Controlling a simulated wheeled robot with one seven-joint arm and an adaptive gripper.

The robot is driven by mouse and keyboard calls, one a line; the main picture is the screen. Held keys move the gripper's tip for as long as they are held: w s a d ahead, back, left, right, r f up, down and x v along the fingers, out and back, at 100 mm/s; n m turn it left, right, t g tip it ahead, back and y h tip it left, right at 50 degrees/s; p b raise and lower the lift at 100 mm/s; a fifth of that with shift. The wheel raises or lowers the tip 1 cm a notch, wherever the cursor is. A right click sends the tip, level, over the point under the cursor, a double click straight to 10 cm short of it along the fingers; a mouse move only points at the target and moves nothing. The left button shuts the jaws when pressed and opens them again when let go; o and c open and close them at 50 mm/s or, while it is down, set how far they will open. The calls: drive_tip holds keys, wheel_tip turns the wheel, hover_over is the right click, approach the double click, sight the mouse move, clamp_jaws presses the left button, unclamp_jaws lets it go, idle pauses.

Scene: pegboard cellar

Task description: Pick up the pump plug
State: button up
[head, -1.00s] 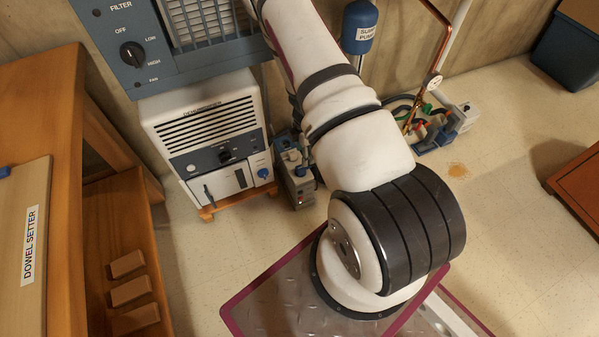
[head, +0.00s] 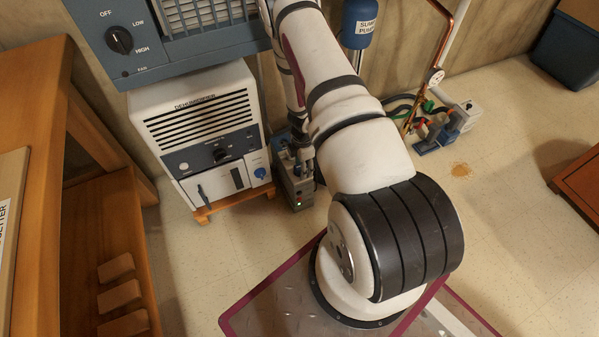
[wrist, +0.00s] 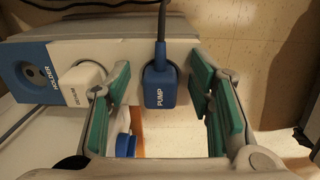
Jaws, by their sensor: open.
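The pump plug (wrist: 160,88) is a blue block marked PUMP in the middle of the wrist view. Its dark cord runs up and out of the picture, and the plug sits at a pale strip. My gripper (wrist: 163,112) is open, with a green-padded finger on each side of the plug. Gaps show between the plug and both fingers, so it is not gripped. In the head view my arm reaches down beside the dehumidifier, and I cannot make out the plug there.
A white plug (wrist: 82,78) and a blue HOLDER socket (wrist: 35,75) are left of the pump plug. The white dehumidifier (head: 205,135) stands left of my arm, and a grey box (head: 298,190) stands beside it. Hoses and pipes (head: 425,115) lie right. Open floor (head: 520,210) is at right.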

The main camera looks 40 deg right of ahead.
clamp_jaws()
drive_tip(key=shift+r, duration=0.15)
wheel_tip(320, 180, up, 4)
drive_tip(key=p, duration=0.3)
drive_tip(key=shift+f+p, duration=0.2)
drive_tip(key=shift+p, duration=0.15)
drive_tip(key=s+b, duration=0.2)
drive_tip(key=b, duration=0.1)
drive_tip(key=shift+s+a+f, duration=0.2)
drive_tip(key=shift+s+a, duration=0.05)
drive_tip(key=shift+a, duration=0.05)
drive_tip(key=s+a+b, duration=0.1)
drive_tip(key=s+b, duration=0.1)
drive_tip(key=s, duration=0.4)
drive_tip(key=s+a+r+b, duration=0.1)
drive_tip(key=s+a+b, duration=0.1)
drive_tip(key=s, duration=0.5)
drive_tip(key=shift+a+r+b, duration=0.3)
drive_tip(key=shift+b, duration=0.45)
